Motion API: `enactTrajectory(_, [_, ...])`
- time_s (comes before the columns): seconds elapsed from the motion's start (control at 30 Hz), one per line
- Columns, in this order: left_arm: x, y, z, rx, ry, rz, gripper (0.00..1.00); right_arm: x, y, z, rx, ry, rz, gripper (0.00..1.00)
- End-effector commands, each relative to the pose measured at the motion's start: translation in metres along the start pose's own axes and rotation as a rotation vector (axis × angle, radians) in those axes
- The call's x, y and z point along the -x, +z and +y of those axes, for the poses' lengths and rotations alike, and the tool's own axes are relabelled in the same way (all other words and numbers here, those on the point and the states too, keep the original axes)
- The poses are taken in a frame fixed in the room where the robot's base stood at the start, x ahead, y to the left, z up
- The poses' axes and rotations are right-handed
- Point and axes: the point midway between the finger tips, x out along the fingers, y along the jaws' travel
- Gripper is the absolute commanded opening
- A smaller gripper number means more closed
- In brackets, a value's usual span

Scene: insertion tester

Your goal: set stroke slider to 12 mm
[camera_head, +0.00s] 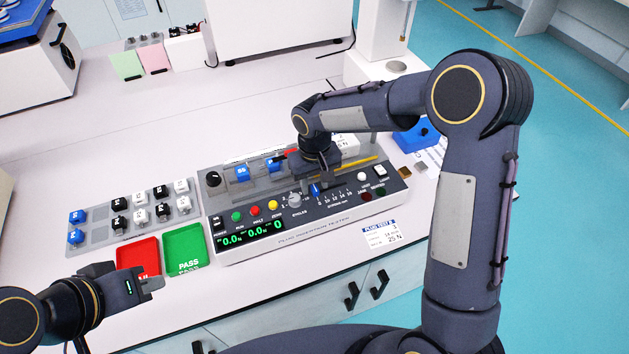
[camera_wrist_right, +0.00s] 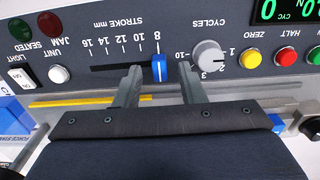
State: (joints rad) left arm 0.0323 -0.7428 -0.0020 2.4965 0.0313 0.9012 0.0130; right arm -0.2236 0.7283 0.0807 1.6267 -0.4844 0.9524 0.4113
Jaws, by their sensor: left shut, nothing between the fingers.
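The insertion tester (camera_head: 300,232) is a grey console on the bench. Its blue stroke slider knob (camera_wrist_right: 160,68) stands by the 8 mark of the STROKE mm scale, at the low end of a dark slot (camera_wrist_right: 110,67); the knob also shows in the head view (camera_head: 315,190). My right gripper (camera_wrist_right: 160,75) is open, with one finger on each side of the knob and a visible gap on both sides. The wrist view shows the panel upside down. My left gripper (camera_head: 153,284) is shut and empty, in front of the red tray.
The cycles dial (camera_wrist_right: 208,57) is close beside one right finger. Yellow, red and green buttons lie beyond it. A red tray (camera_head: 139,258) and a green PASS tray (camera_head: 185,250) sit left of the tester. A plug rack (camera_head: 100,236) stands behind them. A label card (camera_head: 381,234) lies in front.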

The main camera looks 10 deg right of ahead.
Motion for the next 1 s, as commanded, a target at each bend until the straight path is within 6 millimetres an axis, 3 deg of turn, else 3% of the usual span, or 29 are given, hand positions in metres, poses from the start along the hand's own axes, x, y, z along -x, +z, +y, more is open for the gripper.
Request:
enactTrajectory(0.33, [0.001,0.000,0.000,0.000,0.000,0.000,0.00,-0.006,0.000,0.000,0.000,0.000,0.002,0.36])
enactTrajectory(0.63, [0.001,0.000,0.000,0.000,0.000,0.000,0.00,-0.006,0.000,0.000,0.000,-0.001,0.002,0.00])
enactTrajectory(0.87, [0.001,0.000,0.000,0.000,0.000,0.000,0.00,-0.006,0.000,0.000,0.000,-0.001,0.002,0.00])
enactTrajectory(1.0, [-0.001,0.001,-0.001,0.000,0.000,0.000,0.00,-0.006,-0.001,0.016,-0.004,0.000,0.002,0.00])
